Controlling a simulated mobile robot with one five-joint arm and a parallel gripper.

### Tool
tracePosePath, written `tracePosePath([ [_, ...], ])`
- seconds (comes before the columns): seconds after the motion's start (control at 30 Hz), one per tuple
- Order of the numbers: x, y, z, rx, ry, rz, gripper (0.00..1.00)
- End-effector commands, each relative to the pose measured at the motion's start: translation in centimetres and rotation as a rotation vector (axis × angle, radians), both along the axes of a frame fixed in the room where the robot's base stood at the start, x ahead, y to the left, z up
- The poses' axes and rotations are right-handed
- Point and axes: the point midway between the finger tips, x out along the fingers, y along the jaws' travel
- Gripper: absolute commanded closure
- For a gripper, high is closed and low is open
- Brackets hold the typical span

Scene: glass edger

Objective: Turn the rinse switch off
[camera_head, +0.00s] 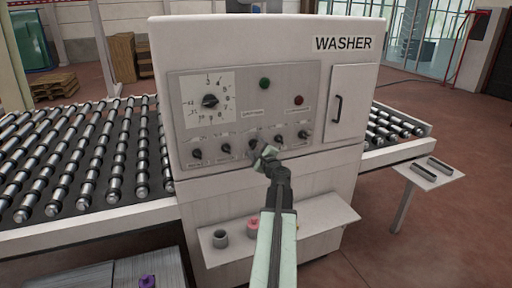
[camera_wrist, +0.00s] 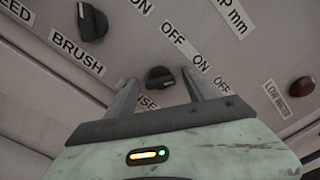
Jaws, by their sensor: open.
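The rinse switch is a small black knob (camera_wrist: 161,78) on the washer's grey panel. OFF and ON labels are printed close by; I cannot tell which one the knob points at. My gripper (camera_wrist: 158,84) is open, with one finger on each side of the knob. I cannot tell whether either finger touches it. In the head view my gripper (camera_head: 267,155) is at the lower row of knobs and hides part of that row.
The BRUSH knob (camera_wrist: 92,21) and a red LOW WATER light (camera_wrist: 302,86) are nearby. The white washer (camera_head: 270,35) has a large dial (camera_head: 210,100), a green button (camera_head: 264,84) and a door handle (camera_head: 338,108). A shelf (camera_head: 320,217) juts out below the panel.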

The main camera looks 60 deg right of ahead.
Motion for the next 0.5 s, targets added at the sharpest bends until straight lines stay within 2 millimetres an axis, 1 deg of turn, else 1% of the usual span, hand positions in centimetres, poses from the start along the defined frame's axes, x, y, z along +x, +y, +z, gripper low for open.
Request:
tracePosePath([
  [0.03, 0.26, -0.19, 0.00, 0.000, 0.000, 0.000, 0.39],
  [0.2, 0.21, -0.09, 0.00, 0.000, 0.000, 0.000, 0.39],
  [0.23, 0.21, -0.09, 0.00, 0.000, 0.000, 0.000, 0.41],
  [0.43, 0.18, -0.09, 0.00, 0.000, 0.000, 0.000, 0.97],
  [0.47, 0.18, -0.09, 0.00, 0.000, 0.000, 0.000, 1.00],
  [0.5, 0.30, -0.82, 0.01, 0.000, 0.000, 0.001, 1.00],
])
